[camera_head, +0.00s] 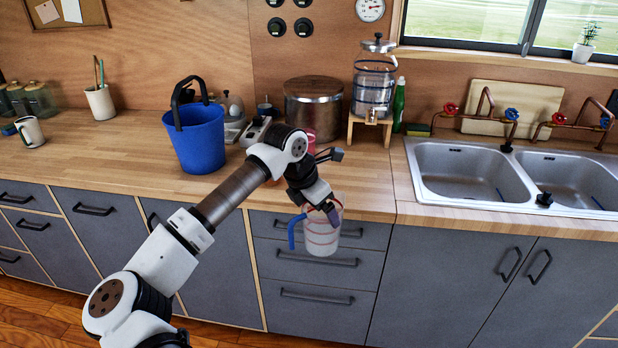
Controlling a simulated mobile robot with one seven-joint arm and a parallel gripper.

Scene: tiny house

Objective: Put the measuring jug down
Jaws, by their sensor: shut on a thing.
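The measuring jug (321,238) is clear with red bands and a blue handle on its left. It hangs upright in front of the drawer fronts, just off the front edge of the wooden counter (350,195). My gripper (329,212) is shut on the jug at its upper rim. The gripper covers part of the jug's top, and the fingertips are small in this view.
A blue bucket (196,138) stands left of my arm on the counter. A copper pot (314,106), a glass dispenser (373,85) on a wooden stand and a red item (311,139) are behind the gripper. A double sink (470,170) is at right. Counter between jug and sink is clear.

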